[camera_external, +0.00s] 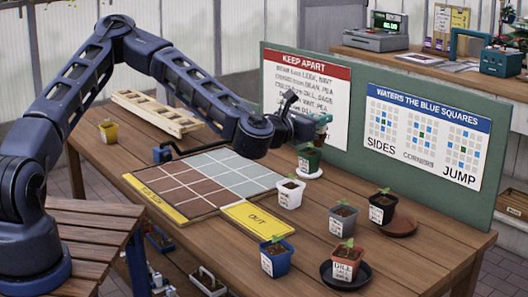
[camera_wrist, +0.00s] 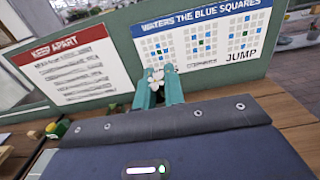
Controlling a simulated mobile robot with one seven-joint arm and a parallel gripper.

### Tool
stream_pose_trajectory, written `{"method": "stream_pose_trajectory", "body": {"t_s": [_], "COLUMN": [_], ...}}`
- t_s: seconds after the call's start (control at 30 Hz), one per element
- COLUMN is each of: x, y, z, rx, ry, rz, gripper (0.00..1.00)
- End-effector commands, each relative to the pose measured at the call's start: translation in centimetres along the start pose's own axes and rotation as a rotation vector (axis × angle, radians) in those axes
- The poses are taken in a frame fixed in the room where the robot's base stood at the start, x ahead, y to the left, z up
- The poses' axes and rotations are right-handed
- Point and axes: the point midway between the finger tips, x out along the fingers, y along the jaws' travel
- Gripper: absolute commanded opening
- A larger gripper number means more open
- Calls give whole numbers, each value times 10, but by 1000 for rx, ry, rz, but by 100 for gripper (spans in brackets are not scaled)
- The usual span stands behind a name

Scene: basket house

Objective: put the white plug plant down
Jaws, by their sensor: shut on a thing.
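My gripper (camera_external: 321,122) is at the end of the outstretched arm, above the back of the table near the green board. Its teal fingers are shut on the white plug plant (camera_wrist: 156,79), whose small white flower shows between them in the wrist view. In the external view the held plant is too small and covered to tell clearly. A dark green pot (camera_external: 309,160) on a white saucer (camera_external: 308,173) stands just below and in front of my gripper. I cannot tell whether the held plant touches it.
A tray with brown and grey-blue squares (camera_external: 205,181) and a yellow OUT panel (camera_external: 257,219) lie left. White (camera_external: 290,194), grey (camera_external: 343,220), black (camera_external: 382,209), blue (camera_external: 275,260) and terracotta (camera_external: 344,266) pots stand around. The signboard (camera_external: 355,95) closes off the back.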

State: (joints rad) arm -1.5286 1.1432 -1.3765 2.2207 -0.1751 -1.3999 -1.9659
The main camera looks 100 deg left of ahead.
Motion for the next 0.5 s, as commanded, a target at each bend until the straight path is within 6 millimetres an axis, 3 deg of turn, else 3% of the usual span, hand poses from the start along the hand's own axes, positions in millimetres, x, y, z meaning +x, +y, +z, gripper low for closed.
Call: {"method": "stream_pose_trajectory", "body": {"t_s": [0.17,0.5], "x": [0,0], "y": [0,-2], "z": [-22,-93], "rx": [0,-1], "ry": [1,2], "rz": [0,-1], "gripper": [0,0]}}
